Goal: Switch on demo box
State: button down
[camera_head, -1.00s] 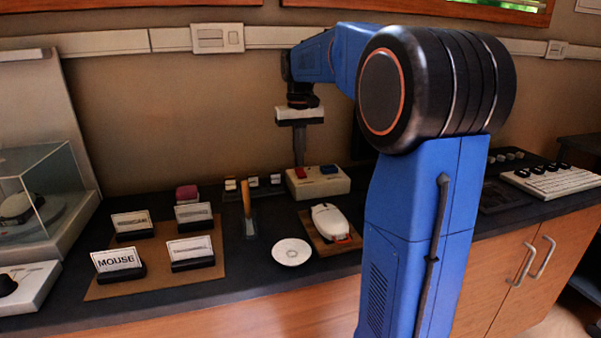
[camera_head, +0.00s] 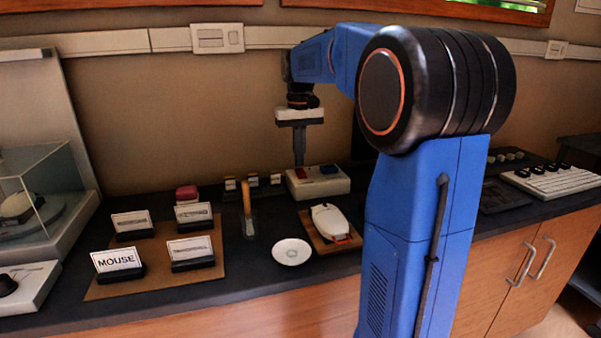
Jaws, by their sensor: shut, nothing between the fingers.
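The demo box (camera_head: 325,187) is a cream box at the back of the dark counter, with a red button (camera_head: 301,172) on its left and a blue button (camera_head: 329,169) on its right. My gripper (camera_head: 299,163) points straight down over the box, its fingers together and empty. Its tips are at or just above the red button. I cannot tell whether they touch it.
A white mouse on a brown board (camera_head: 349,246) and a white dish (camera_head: 291,252) lie in front of the box. An upright wooden-handled tool (camera_head: 246,199) and small switches (camera_head: 253,180) stand left of it. Label cards (camera_head: 118,259) sit on a brown mat (camera_head: 155,284). The wall is close behind.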

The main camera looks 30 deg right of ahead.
aim_at(300, 170)
jog(key=shift+f, duration=0.7)
dwell(0.5)
jog(key=shift+r, duration=3.5)
